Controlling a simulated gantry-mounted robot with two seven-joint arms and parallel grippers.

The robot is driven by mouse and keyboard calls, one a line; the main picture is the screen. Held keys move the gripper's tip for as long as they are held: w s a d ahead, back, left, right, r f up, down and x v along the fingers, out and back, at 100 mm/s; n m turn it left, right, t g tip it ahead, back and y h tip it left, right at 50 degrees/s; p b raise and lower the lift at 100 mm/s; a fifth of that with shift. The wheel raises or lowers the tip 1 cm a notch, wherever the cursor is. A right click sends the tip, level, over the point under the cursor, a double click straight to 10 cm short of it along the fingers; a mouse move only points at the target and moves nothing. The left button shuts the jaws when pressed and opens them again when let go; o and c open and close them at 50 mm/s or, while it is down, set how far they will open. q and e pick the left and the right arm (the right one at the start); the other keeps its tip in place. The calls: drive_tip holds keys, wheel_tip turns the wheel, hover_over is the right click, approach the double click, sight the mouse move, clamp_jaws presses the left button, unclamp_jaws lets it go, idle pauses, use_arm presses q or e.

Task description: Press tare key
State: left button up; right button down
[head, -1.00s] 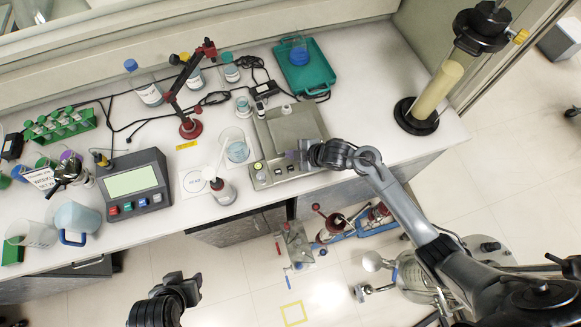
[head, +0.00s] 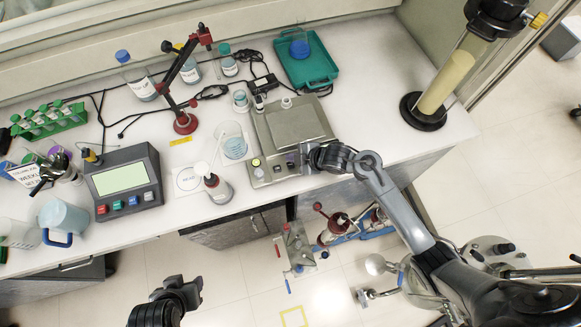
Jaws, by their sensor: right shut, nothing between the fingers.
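The balance (head: 263,132) stands near the front edge of the bench, with a square metal pan (head: 295,124) on top. Its front panel (head: 268,170) has a yellowish round button (head: 256,163) at the left and small dark keys or a display further right; labels are too small to read. My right gripper (head: 302,160) is shut and empty, at the right end of that panel, hiding part of it. I cannot tell whether it touches a key. My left gripper (head: 192,286) hangs low, in front of the bench, away from the balance; its jaw opening is unclear.
A beaker (head: 233,142) and a small bottle (head: 217,189) stand close left of the balance. A grey meter (head: 124,180) and a red-based stand (head: 185,123) are further left. A teal case (head: 308,66) is behind, a tall cylinder (head: 445,85) to the right.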

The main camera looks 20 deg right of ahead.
sight(293, 166)
drive_tip(key=shift+f+b, duration=0.6)
drive_tip(key=shift+f, duration=0.7)
idle(0.6)
idle(0.5)
drive_tip(key=shift+f, duration=0.35)
drive_tip(key=shift+f, duration=0.2)
idle(0.4)
